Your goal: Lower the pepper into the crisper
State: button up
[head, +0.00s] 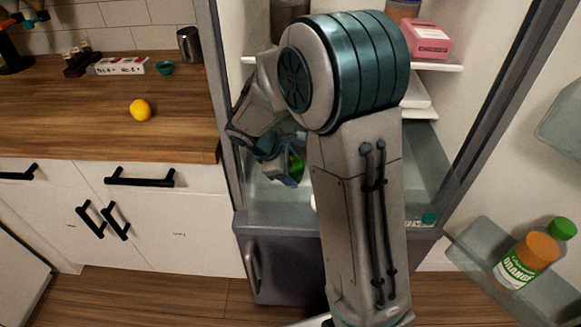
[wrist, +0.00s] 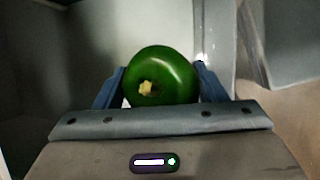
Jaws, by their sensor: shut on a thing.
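The green pepper (wrist: 168,68) is between the two blue fingers of my gripper (wrist: 160,88) in the wrist view, its pale stem toward the camera. My gripper is shut on it. In the head view, my gripper (head: 284,170) is inside the open fridge, low down at its left side, and only part of the pepper (head: 296,164) shows past it. A clear crisper bin (head: 427,190) is at the bottom of the fridge, largely hidden behind my arm. I cannot tell how far the pepper is from the bin floor.
A pink box (head: 418,40) stands on an upper shelf. The open door at right holds an orange juice bottle (head: 527,260) in its bin. The fridge's left wall edge is close to my gripper.

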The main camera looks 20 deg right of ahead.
jog(key=shift+f+b, duration=1.6)
jog(key=shift+f, duration=0.5)
dwell(0.6)
jog(key=o, duration=1.1)
jog(key=r, duration=0.2)
jog(key=r+p, duration=0.1)
jog(key=r, duration=0.1)
jog(key=shift+s+d+r, duration=0.1)
jog(key=shift+d+r, duration=0.1)
jog(key=shift+r, duration=0.2)
jog(key=s+d+r, duration=0.2)
jog(key=d, duration=0.1)
jog(key=s+d+r, duration=0.2)
jog(key=d, duration=0.1)
jog(key=s+d+r+p, duration=0.1)
jog(key=s+d+r, duration=0.1)
jog(key=d, duration=0.1)
jog(key=shift+d+r, duration=0.15)
jog(key=shift+d, duration=0.1)
jog(key=shift+r, duration=0.1)
